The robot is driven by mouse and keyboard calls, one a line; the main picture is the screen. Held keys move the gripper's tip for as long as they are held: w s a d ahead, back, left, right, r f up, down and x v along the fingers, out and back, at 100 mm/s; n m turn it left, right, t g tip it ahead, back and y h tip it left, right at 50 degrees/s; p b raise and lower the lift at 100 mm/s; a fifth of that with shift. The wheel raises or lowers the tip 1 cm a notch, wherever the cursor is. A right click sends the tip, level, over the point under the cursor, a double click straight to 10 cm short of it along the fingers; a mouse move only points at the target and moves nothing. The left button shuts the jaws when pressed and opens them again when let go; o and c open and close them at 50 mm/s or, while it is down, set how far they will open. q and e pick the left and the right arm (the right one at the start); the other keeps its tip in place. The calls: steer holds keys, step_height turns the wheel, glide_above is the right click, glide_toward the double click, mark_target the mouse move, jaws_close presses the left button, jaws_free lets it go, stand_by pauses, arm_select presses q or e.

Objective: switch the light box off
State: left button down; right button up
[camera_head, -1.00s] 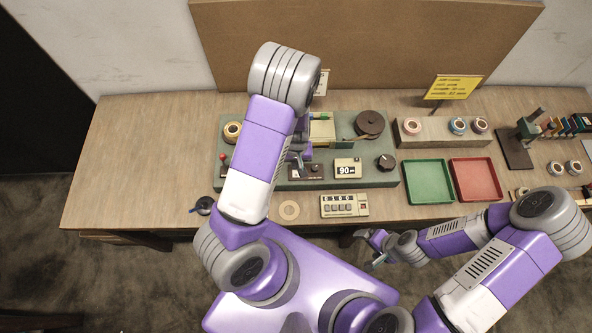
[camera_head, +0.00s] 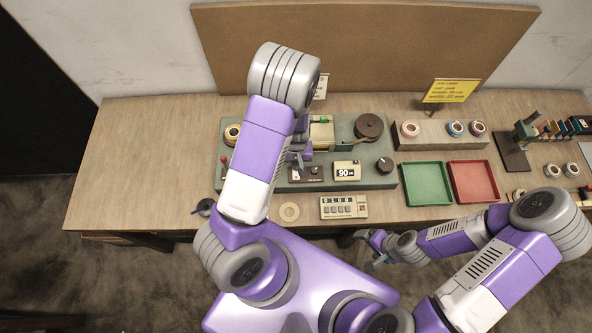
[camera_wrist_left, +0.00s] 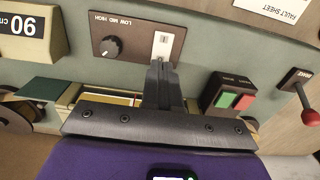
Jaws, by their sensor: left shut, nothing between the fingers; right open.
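A brown control panel with a LOW MID HIGH knob and a small white switch shows in the left wrist view (camera_wrist_left: 135,42). I cannot tell for certain that it belongs to the light box. The white switch (camera_wrist_left: 163,44) is just beyond my left gripper's fingertips (camera_wrist_left: 161,66); whether they touch is unclear. The left gripper is shut and empty. In the head view, the same panel (camera_head: 312,174) is on the green machine base, and my left gripper (camera_head: 299,160) is partly hidden by its arm. My right gripper (camera_head: 375,246) is open and empty at the table's front edge.
A 90 display (camera_head: 346,169) and dial (camera_head: 384,164) sit to the right. Green (camera_head: 427,203) and red (camera_head: 475,203) trays stand farther right. The table's left part is clear.

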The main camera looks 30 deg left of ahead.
arm_select(q)
steer(key=shift+r+p, duration=1.85)
steer(key=shift+r, duration=0.5)
steer(key=shift+f, duration=0.1)
